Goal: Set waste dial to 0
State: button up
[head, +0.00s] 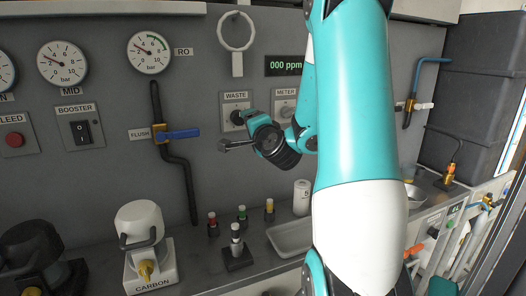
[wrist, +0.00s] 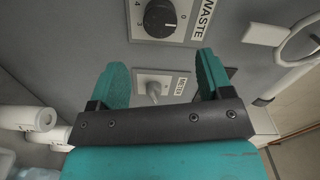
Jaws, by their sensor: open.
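The waste dial (head: 237,117) is a dark round knob on a grey plate labelled WASTE, on the wall panel. In the wrist view the dial (wrist: 160,18) is at the top edge, partly cut off, with numerals such as 0, 3 and 4 around it. I cannot tell clearly which numeral it points to. My gripper (wrist: 162,75) is open and empty, its two teal fingers apart. In the head view my gripper (head: 236,138) is just below the dial, close to the panel, and its fingers partly hide each other. The fingers are not around the dial.
The METER plate (wrist: 160,88) with its small knob lies between my fingers in the wrist view. A white ring handle (head: 237,32) is above the dial. Small capped bottles (head: 241,216) and a white canister (head: 302,197) stand on the counter below.

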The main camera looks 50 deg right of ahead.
jog(key=b+v, duration=0.8)
jog(key=b, duration=0.2)
jog(key=shift+a, duration=0.1)
dwell(0.4)
